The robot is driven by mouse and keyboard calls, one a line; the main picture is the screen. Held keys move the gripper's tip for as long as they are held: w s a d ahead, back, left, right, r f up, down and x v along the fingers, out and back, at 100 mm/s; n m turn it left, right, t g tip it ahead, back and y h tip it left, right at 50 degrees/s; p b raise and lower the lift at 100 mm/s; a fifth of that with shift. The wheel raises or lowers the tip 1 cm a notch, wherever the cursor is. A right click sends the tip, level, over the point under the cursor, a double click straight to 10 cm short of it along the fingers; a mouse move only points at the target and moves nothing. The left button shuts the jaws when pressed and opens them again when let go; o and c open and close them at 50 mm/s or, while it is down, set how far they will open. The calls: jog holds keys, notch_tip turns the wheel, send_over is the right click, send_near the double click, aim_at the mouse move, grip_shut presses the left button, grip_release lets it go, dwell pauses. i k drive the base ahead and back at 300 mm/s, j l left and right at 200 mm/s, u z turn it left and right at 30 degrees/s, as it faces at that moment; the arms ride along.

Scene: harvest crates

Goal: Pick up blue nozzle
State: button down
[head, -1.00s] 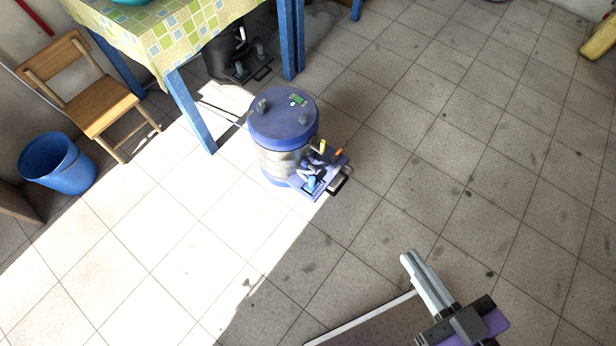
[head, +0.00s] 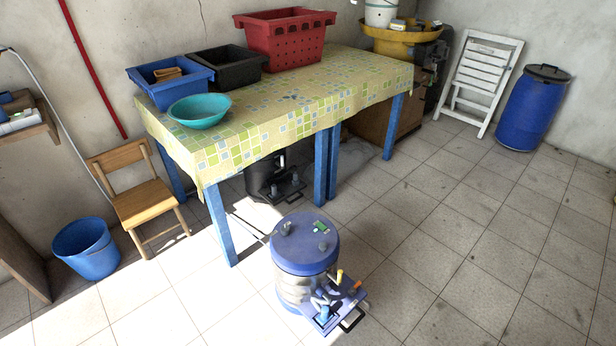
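A small light-blue piece (head: 324,313), which looks like the blue nozzle, stands upright at the near corner of a small blue tray (head: 350,307). The tray sits at the lower right side of a blue-lidded drum (head: 304,244). A yellow-topped piece (head: 339,276), an orange-tipped piece (head: 357,286) and some grey-blue parts share the tray; they are too small to make out well. My gripper is not in view.
A cloth-covered table (head: 300,120) stands behind the drum, with a red crate (head: 290,42), a black crate (head: 228,68), a blue crate (head: 172,88) and a teal bowl (head: 199,112). A wooden chair (head: 146,203) and blue bucket (head: 87,250) stand left. Floor at right is clear.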

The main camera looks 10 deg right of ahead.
aim_at(325, 317)
jog(key=i+j+z, duration=0.1)
jog(key=i+j, duration=0.4)
jog(key=i+j+z, duration=0.15)
jog(key=i+j, duration=0.3)
jog(key=j, duration=0.15)
jog(key=i+j+z, duration=0.1)
jog(key=i+j, duration=0.35)
jog(key=j, duration=0.15)
